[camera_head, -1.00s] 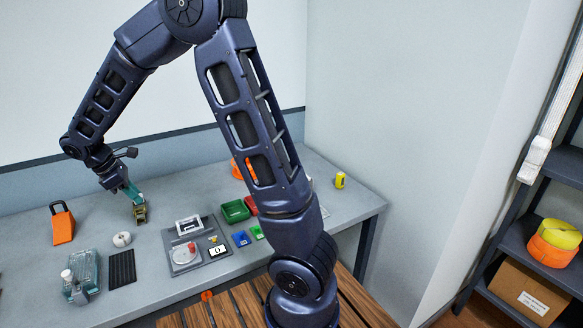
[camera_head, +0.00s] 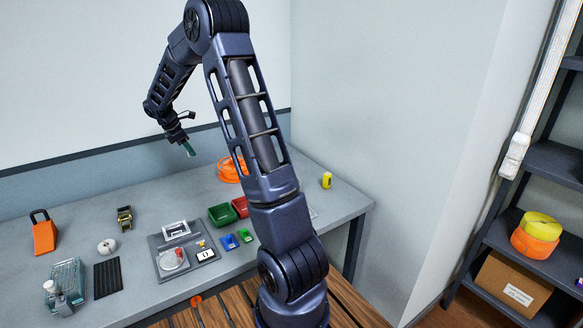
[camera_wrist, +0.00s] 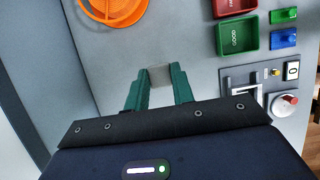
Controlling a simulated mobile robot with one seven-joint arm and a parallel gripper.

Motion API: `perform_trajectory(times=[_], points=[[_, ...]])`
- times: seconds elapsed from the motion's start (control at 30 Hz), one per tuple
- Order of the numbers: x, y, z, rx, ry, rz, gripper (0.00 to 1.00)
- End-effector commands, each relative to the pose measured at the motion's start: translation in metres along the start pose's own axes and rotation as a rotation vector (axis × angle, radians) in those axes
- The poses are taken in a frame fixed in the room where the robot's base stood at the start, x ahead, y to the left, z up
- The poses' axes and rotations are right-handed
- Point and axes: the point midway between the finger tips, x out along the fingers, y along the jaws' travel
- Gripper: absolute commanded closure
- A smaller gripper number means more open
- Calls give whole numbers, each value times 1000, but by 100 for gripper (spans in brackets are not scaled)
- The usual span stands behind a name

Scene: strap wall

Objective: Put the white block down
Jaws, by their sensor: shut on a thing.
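My gripper (camera_head: 189,150) hangs above the back of the grey bench in the head view, its fingers pointing down. In the wrist view my gripper (camera_wrist: 158,80) shows green fingers closed on a pale, off-white block (camera_wrist: 160,75) at their tips. Only the block's top end shows between the fingers; the rest is hidden. In the head view the block is too small to make out. The grey bench (camera_wrist: 185,40) below the fingers is bare.
An orange ring-shaped item (camera_head: 229,170) lies right of my gripper. A green bin (camera_head: 222,214), a red bin (camera_head: 240,207) and a grey fixture tray (camera_head: 165,262) are nearer the front. The middle-back bench is clear.

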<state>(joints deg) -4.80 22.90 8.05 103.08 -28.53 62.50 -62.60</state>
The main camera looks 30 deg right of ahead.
Motion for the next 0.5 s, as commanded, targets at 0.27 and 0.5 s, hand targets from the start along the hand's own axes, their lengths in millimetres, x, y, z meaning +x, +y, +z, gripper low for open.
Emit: perform_trajectory(times=[0.27, 0.5], points=[[41, 33, 98, 6, 0, -3, 97], [76, 47, 185, 6, 0, -2, 97]])
